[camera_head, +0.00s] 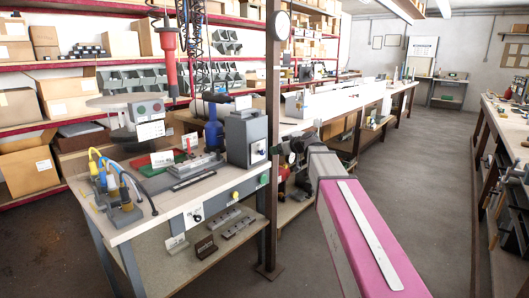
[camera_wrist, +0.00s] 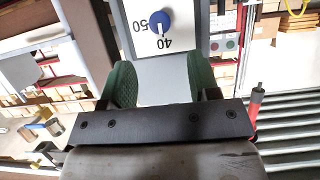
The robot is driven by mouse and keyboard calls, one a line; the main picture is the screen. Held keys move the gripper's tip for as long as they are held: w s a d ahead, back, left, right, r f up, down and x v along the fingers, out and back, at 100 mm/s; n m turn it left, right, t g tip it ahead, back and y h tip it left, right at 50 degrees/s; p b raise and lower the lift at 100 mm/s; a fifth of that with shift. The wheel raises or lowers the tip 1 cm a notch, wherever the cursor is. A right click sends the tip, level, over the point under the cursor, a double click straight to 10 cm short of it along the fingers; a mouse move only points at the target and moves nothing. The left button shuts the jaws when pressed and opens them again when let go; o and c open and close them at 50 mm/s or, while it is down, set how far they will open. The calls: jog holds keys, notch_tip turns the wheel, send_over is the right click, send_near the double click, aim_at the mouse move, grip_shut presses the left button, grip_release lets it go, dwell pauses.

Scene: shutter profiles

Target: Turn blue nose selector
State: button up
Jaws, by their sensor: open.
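The blue selector knob (camera_wrist: 157,21) shows at the top of the wrist view, on a white panel (camera_wrist: 185,38) with the numbers 50 and 40 upside down. A white pointer mark on the knob faces down in that view, between the two numbers. My gripper (camera_wrist: 160,76) is open and empty, its two green pads apart below the knob and not touching it. In the head view a grey box (camera_head: 240,138) with a pale front panel stands on the workbench, and my gripper end is dark and partly hidden near its right side.
The workbench (camera_head: 190,200) also bears cables with yellow and blue plugs (camera_head: 110,180), a blue bottle-like tool (camera_head: 213,132) and a metal fixture (camera_head: 193,165). A brown post (camera_head: 274,120) stands close beside my arm. The aisle floor (camera_head: 430,180) on the right is clear.

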aim_at(263, 152)
jog(key=x, duration=0.9)
jog(key=shift+f, duration=0.1)
jog(key=c, duration=0.9)
